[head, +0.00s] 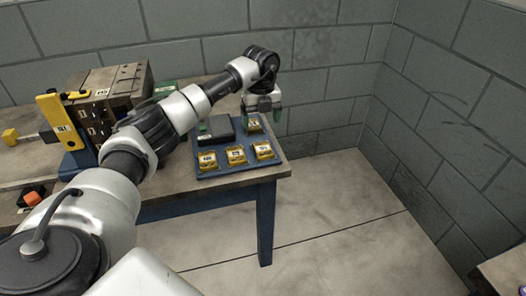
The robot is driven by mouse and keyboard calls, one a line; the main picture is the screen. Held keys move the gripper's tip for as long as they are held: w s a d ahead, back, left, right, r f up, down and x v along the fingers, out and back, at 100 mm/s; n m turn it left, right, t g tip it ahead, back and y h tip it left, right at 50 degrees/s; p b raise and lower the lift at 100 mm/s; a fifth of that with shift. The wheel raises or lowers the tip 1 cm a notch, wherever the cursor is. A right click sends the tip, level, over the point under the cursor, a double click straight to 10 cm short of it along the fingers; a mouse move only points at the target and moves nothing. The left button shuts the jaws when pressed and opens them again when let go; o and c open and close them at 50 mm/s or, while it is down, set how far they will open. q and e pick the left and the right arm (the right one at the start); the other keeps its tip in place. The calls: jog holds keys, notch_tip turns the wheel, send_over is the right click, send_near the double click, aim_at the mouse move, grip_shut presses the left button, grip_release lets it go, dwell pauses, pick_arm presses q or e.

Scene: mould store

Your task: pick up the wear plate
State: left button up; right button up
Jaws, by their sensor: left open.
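Several small yellow-brown plates with pale labels sit in a blue tray (237,167) near the table's right end; they look like wear plates, but I cannot read which is meant. Three are along the front: a left plate (208,160), a middle plate (236,155) and a right plate (263,150). A back plate (253,124) lies at the tray's back right, partly hidden by my left gripper. My left gripper (262,110) points down, open, with green fingertips, at this back plate; I cannot tell if it touches. My right gripper is out of view.
A dark grey box (214,133) stands at the tray's back left. A brown block stack (110,95) with a yellow bracket (62,122) is at the left of the table (240,178). Block walls stand behind and at right. The floor (335,205) right of the table is clear.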

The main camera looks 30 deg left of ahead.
aim_at(263, 148)
pick_arm(q)
jog(key=f, duration=1)
jog(key=shift+w+d+b, duration=0.1)
jog(key=shift+d+b, duration=0.2)
jog(key=shift+b, duration=0.05)
jog(key=shift+f, duration=0.15)
jog(key=c, duration=1.2)
jog(key=shift+c, duration=0.5)
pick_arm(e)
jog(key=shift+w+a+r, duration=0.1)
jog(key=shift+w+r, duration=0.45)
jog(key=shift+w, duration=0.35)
